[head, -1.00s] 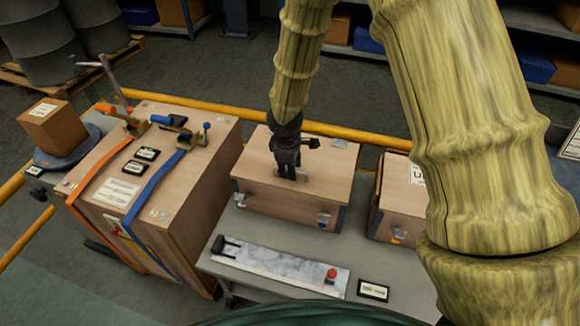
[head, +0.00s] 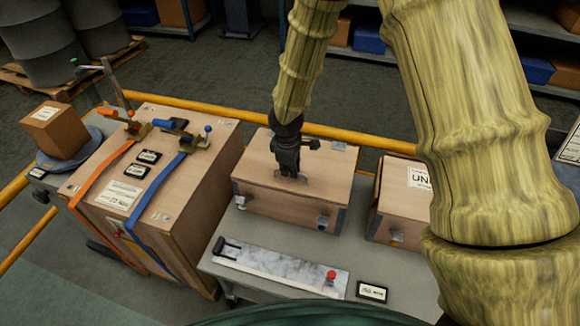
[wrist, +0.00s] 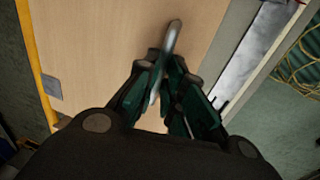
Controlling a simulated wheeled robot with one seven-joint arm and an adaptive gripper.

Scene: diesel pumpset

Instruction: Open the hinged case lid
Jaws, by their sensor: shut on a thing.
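The hinged case (head: 285,205) is a light wooden box with metal latches on its front, standing on the grey bench. Its lid (head: 325,180) lies flat and looks closed. My gripper (head: 290,176) points down at the lid's top. In the wrist view, my gripper (wrist: 168,95) has its dark green fingers shut on a silver curved handle (wrist: 173,38) on the lid (wrist: 110,40). Part of the handle is hidden between the fingers.
A larger strapped crate (head: 200,190) stands to the left. Another wooden box (head: 402,205) stands to the right, partly behind my arm. A pale panel with a red knob (head: 290,268) lies in front on the bench. A yellow rail (head: 350,135) runs behind.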

